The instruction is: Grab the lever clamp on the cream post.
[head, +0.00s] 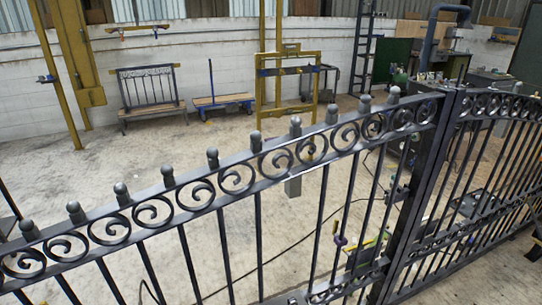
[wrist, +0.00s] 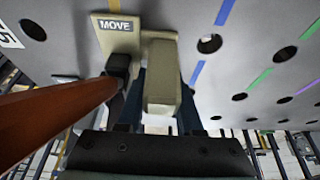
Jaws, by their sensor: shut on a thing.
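In the wrist view, a cream post (wrist: 161,78) with a squared end stands out from a grey, holed panel. A cream plate labelled MOVE (wrist: 116,27) sits beside its top. My gripper (wrist: 164,112) is shut, its dark fingers reaching up on both sides of the cream piece. A black fitting (wrist: 118,66) with a red-brown bar (wrist: 50,115) lies close on the left, the bar running to the lower left. The cream piece hides most of the fingertips, so the exact contact with the lever clamp is hard to see. My gripper does not show in the head view.
The grey panel (wrist: 255,60) has round holes and blue, green and purple stripes. In the head view a dark scroll gate (head: 235,178) crosses the foreground, with a second leaf (head: 480,180) at the right. A bench (head: 150,95) and yellow frame (head: 290,85) stand behind on open floor.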

